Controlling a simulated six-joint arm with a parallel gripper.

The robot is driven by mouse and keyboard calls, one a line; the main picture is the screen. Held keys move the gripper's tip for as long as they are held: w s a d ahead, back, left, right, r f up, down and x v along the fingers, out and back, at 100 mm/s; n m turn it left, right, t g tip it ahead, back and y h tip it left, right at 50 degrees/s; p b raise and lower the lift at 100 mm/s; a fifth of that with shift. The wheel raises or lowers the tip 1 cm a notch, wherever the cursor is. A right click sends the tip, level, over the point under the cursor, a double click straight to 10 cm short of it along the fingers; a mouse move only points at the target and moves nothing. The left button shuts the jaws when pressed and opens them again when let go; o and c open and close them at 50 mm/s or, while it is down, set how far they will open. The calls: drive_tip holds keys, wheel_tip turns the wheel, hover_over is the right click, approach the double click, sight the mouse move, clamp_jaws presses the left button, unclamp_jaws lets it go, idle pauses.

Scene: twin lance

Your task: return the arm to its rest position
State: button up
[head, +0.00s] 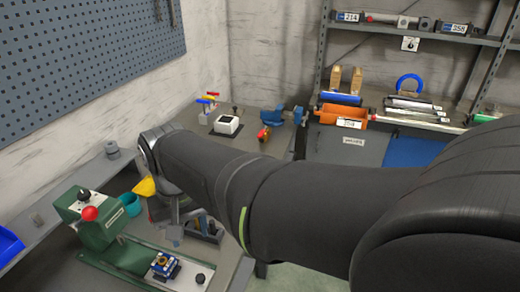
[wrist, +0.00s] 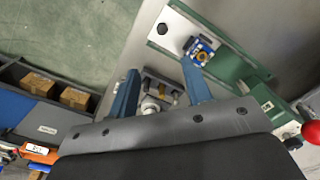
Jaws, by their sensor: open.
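My gripper (wrist: 160,67) shows in the wrist view with its two blue fingers apart and nothing held between them. It points down over the bench, beside the green machine (wrist: 235,75). A grey fitting with a round white part (wrist: 152,104) shows beyond the fingers, seen in the gap; I cannot tell its distance. In the head view my dark arm stretches from the right edge across to the left, and my gripper is mostly hidden below the wrist. The green machine (head: 100,222) with a red knob (head: 89,214) stands left of it.
A blue block part (head: 165,266) sits on the machine's plate in front. A teal cup (head: 130,204) and a dark tool caddy (head: 205,230) stand close to my wrist.

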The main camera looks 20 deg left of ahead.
sight(202, 279)
drive_tip(key=shift+f, duration=0.1)
wheel_tip(202, 279, down, 17)
drive_tip(key=shift+f, duration=0.15)
idle(0.7)
idle(0.3)
wheel_tip(202, 279, up, 18)
wheel_tip(202, 279, down, 18)
drive_tip(key=shift+r, duration=0.15)
drive_tip(key=a, duration=0.3)
drive_tip(key=shift+a, duration=0.95)
